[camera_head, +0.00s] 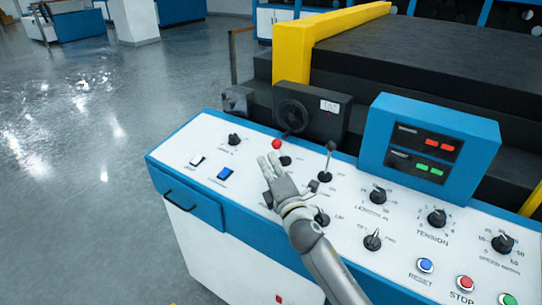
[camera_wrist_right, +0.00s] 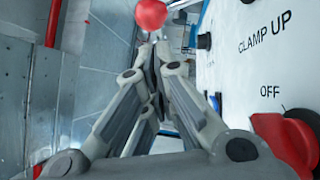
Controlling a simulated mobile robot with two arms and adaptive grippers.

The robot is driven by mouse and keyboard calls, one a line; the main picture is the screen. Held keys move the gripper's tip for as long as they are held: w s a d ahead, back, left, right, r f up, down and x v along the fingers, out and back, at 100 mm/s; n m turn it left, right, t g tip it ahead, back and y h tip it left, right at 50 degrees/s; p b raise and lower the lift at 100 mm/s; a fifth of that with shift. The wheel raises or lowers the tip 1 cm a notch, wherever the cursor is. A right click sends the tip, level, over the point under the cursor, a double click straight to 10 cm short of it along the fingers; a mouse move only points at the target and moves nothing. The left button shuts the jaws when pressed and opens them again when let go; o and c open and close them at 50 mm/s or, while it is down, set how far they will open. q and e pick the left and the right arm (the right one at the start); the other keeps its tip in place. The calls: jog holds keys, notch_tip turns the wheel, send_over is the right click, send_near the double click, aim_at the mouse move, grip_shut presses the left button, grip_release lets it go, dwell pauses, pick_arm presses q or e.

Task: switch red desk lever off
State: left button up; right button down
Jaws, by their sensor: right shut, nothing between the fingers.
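The lever with a red ball knob (camera_head: 276,144) stands on the white desk panel, just beyond my right gripper's fingertips. The red ball also shows at the top of the right wrist view (camera_wrist_right: 150,13), ahead of the fingertips. Its shaft is mostly hidden. My right gripper (camera_head: 269,163) is shut and empty, its fingers pointing toward the ball; whether they touch it I cannot tell. The fingers also show in the wrist view (camera_wrist_right: 153,45). A red part (camera_wrist_right: 290,140) beside an "OFF" label sits at the lower right there. My left gripper is out of view.
The panel (camera_head: 200,145) carries several black knobs, a black-knobbed lever (camera_head: 328,163), a blue button (camera_head: 225,174) and a blue display box (camera_head: 430,140) at right. Open floor lies left.

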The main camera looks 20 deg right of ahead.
aim_at(278, 142)
jog(key=shift+w+d+r, duration=0.15)
jog(key=shift+w+d, duration=0.3)
jog(key=shift+d, duration=0.05)
jog(key=r+m+p, duration=0.1)
jog(key=p, duration=0.2)
jog(key=w+d+r+m+g+p, duration=0.1)
jog(key=p, duration=0.3)
jog(key=d+r+m+g+p, duration=0.1)
jog(key=p, duration=0.2)
jog(key=shift+w+r+p, duration=0.3)
jog(key=shift+w+d+m+g+p, duration=0.2)
jog(key=shift+m+g+p, duration=0.1)
jog(key=shift+p, duration=0.1)
jog(key=shift+w+d+r+p, duration=0.25)
jog(key=shift+w+d, duration=0.25)
jog(key=shift+d, duration=0.15)
jog(key=shift+w+d+r+p, duration=0.25)
jog(key=shift+w+d, duration=0.25)
jog(key=shift+d, duration=0.15)
